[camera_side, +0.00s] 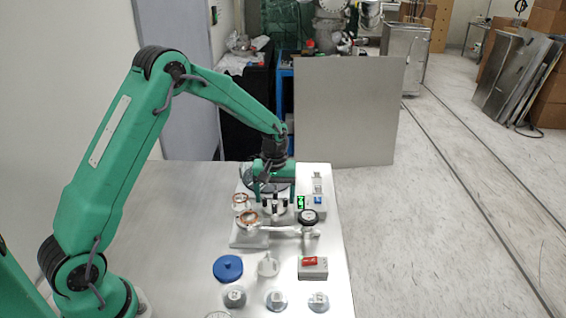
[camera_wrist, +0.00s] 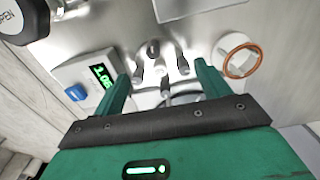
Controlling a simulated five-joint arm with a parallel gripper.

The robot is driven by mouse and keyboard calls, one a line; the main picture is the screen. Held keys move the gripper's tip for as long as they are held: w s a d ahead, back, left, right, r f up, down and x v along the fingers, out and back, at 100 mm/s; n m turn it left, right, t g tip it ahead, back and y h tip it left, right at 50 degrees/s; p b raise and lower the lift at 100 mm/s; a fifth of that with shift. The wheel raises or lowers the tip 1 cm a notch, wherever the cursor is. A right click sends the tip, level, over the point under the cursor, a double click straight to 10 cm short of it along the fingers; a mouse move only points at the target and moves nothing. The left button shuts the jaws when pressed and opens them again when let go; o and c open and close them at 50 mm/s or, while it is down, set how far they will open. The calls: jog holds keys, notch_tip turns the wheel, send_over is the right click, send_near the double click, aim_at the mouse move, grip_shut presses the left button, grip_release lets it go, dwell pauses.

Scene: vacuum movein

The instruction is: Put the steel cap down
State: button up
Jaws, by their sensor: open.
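My gripper (camera_side: 273,207) is open above the steel table, beside the box with the green display. In the wrist view the gripper (camera_wrist: 163,76) has its two green fingers spread wide. Small shiny steel parts (camera_wrist: 153,50) with rounded knobs show beyond and between the fingertips; I cannot tell whether one of them is the steel cap. Nothing is visibly clamped by the fingers. In the side view the fingers and wrist partly hide this spot.
A display box (camera_side: 303,203) with a blue button is close by. A blue disc (camera_side: 228,268), a white part (camera_side: 267,265), a red-switch box (camera_side: 313,268) and several steel fittings (camera_side: 276,300) fill the front.

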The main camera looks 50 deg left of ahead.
aim_at(274, 203)
notch_tip(274, 203, up, 11)
jog(key=shift+f, duration=0.15)
dwell(0.4)
dwell(0.4)
jog(key=s+d+r+m+t, duration=0.3)
jog(key=s+d+r+m, duration=0.1)
jog(key=s+r, duration=0.75)
jog(key=s+d+m+t, duration=0.2)
jog(key=s+m, duration=0.2)
jog(key=s, duration=1.1)
jog(key=shift+s+d+m+t, duration=0.15)
jog(key=shift+s+m+t, duration=0.15)
jog(key=shift+m, duration=0.1)
